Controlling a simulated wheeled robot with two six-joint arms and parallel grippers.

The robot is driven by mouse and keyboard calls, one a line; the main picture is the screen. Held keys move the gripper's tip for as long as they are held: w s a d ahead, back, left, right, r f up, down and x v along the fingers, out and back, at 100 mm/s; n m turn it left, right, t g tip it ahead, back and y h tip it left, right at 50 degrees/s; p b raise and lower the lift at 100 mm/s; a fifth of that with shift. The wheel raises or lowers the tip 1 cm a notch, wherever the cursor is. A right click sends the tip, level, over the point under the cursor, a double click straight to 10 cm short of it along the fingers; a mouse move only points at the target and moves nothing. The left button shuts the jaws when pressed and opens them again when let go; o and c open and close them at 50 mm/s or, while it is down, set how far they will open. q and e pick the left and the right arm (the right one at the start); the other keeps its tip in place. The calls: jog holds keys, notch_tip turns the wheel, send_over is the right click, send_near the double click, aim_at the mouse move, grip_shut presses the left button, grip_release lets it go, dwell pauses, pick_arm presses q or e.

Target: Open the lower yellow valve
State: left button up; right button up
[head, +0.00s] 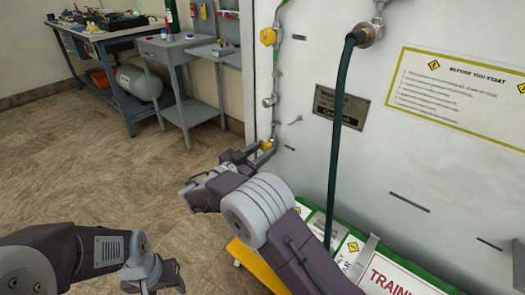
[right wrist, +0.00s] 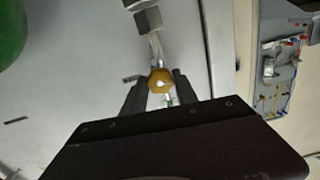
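The lower yellow valve (head: 267,145) sits low on the pipe on the white panel. It also shows in the right wrist view as a yellow knob (right wrist: 160,79) with a pale centre. My right gripper (head: 256,153) is at this valve. In the right wrist view its two dark fingers (right wrist: 159,92) are apart, one on each side of the knob; whether they touch it is unclear. The upper yellow valve (head: 268,36) is higher on the same pipe, clear of both grippers. My left gripper (head: 152,284) is low in the head view, away from the panel, its fingers not clear.
A dark hose (head: 338,130) hangs down the panel to the right of the pipe. A grey side table (head: 172,52) and a blue workbench (head: 110,35) stand at the back left. The tiled floor (head: 90,170) between is clear.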

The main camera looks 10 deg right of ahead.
grip_shut()
jog(key=shift+n, duration=1)
jog(key=shift+n+b, duration=0.3)
jog(key=shift+n, duration=2.3)
jog(key=shift+f, duration=0.1)
jog(key=o, duration=0.9)
grip_release()
